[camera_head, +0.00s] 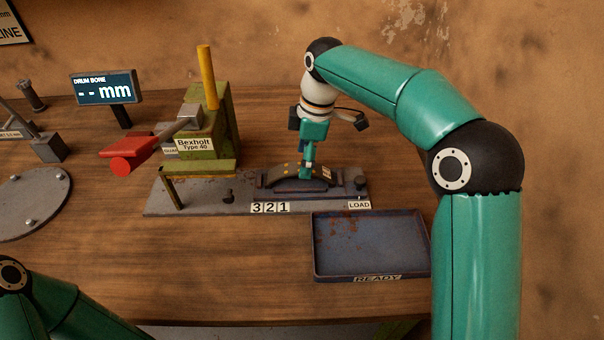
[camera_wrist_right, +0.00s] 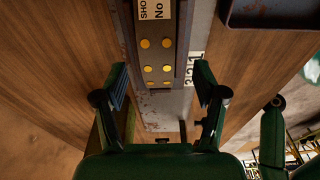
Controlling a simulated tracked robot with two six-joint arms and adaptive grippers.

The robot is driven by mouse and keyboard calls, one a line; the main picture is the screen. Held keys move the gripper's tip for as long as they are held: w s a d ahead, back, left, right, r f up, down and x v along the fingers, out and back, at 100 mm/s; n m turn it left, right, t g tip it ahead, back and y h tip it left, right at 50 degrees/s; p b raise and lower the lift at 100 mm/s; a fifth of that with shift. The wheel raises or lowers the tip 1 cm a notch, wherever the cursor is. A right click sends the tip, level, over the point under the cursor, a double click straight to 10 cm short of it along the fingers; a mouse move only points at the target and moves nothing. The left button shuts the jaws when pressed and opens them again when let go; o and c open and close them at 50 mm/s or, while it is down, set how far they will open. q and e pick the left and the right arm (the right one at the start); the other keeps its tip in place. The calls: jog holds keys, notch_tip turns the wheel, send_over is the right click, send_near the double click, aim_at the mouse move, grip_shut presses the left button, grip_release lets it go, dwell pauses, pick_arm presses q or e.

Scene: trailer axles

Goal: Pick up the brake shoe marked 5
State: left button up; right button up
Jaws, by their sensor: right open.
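A dark curved brake shoe (camera_head: 283,184) with yellow rivets lies in the cradle (camera_head: 350,188) at the LOAD end of the green press's bed. In the right wrist view the shoe (camera_wrist_right: 156,60) runs down the middle, with a white label at the top reading "SHO" and "No". The number on it is cut off, so I cannot tell whether it is 5. My right gripper (camera_head: 308,168) points down over the shoe. In the right wrist view my right gripper (camera_wrist_right: 161,88) is open, a finger on each side of the shoe, holding nothing. My left gripper is out of view.
A blue tray (camera_head: 420,274) marked READY stands empty at the front right. The green press (camera_head: 215,130) with a red handle (camera_head: 132,152) and yellow post stands left of the cradle. A DRUM BORE display (camera_head: 107,88) and round plate (camera_head: 30,205) are further left. The front-middle wood is clear.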

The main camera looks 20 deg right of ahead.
aim_at(299, 167)
jog(key=f, duration=0.2)
jog(key=a+f, duration=0.1)
jog(key=f, duration=0.1)
jog(key=shift+w, duration=0.3)
jog(key=shift+c, duration=0.4)
grip_shut()
